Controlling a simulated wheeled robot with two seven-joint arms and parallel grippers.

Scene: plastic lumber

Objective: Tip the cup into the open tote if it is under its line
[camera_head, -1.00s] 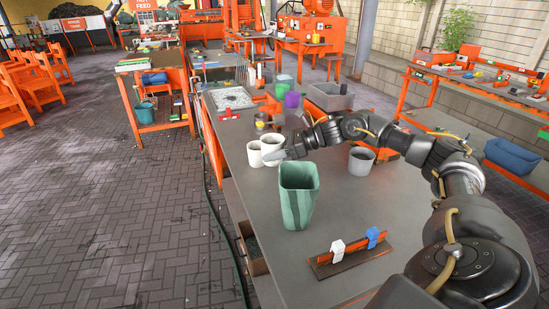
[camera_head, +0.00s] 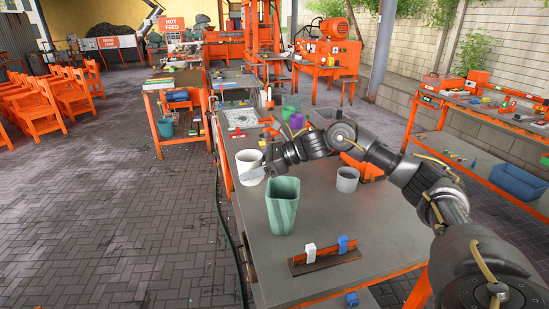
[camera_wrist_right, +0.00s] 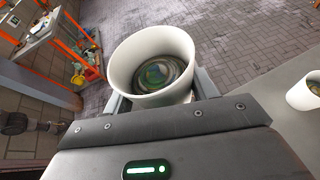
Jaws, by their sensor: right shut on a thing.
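A white cup (camera_head: 248,165) is in my right gripper (camera_head: 259,172) over the left edge of the grey bench, near the green ribbed bin. In the right wrist view the same cup (camera_wrist_right: 125,72) sits upright between the fingers of the gripper (camera_wrist_right: 160,98), which is shut on it. Dark contents with blue-green bits lie low inside it. I cannot make out a line on its wall. A second white cup (camera_wrist_right: 304,92) stands on the bench at the right of the wrist view. A grey open tote (camera_head: 322,114) sits farther back on the bench. My left gripper is not in view.
The green bin (camera_head: 282,207) stands in front of my gripper. A grey pot (camera_head: 347,180) is to the right, and a rack with white and blue clips (camera_head: 325,260) is near the front. A purple cup (camera_head: 296,121) stands near the tote.

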